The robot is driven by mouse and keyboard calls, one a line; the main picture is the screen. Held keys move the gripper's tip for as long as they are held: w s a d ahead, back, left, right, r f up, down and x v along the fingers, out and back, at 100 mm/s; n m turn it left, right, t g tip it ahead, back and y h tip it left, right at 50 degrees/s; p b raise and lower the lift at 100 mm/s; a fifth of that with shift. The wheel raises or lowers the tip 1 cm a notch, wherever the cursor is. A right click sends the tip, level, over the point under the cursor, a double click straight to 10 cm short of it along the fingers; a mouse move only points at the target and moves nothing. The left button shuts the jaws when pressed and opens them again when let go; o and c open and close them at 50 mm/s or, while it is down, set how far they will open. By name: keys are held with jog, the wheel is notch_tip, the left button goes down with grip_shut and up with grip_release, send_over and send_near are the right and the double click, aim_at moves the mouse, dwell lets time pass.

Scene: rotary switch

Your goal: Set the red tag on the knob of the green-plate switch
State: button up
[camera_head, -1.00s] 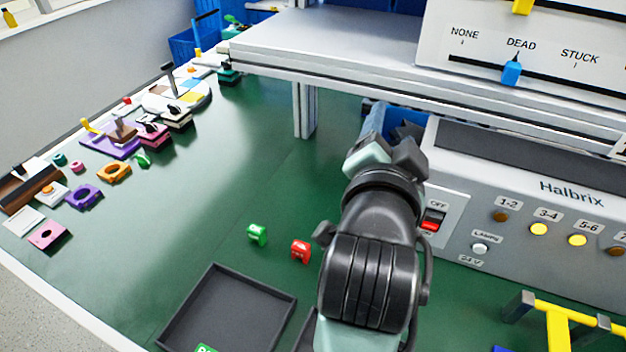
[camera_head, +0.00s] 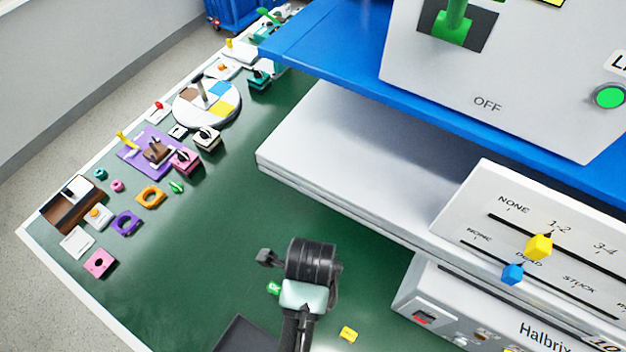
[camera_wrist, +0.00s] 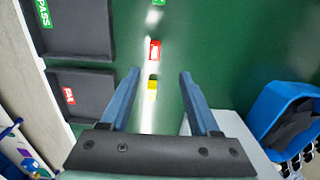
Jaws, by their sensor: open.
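The red tag (camera_wrist: 154,48) lies on the green bench top in the wrist view, a small red block with a pale mark. In the head view my arm seems to hide it. My gripper (camera_wrist: 159,74) is open and empty above the bench. A yellow block (camera_wrist: 152,88) shows between its fingers, and the red tag lies just beyond the tips. A green tag (camera_head: 273,288) lies near my arm in the head view. A teal-green block with a dark knob (camera_head: 262,72) stands at the bench's far end. I cannot tell whether it is the green-plate switch.
Two dark trays (camera_wrist: 85,95) lie left in the wrist view, and a blue bin (camera_wrist: 262,112) stands right. Shelves (camera_head: 330,150) and the Halbrix panel (camera_head: 450,320) stand right in the head view. Several small parts (camera_head: 126,222) line the left bench edge.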

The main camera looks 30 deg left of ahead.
jog(key=f, duration=0.8)
jog(key=s+f, duration=0.1)
jog(key=f, duration=0.4)
jog(key=shift+d, duration=0.1)
grip_shut()
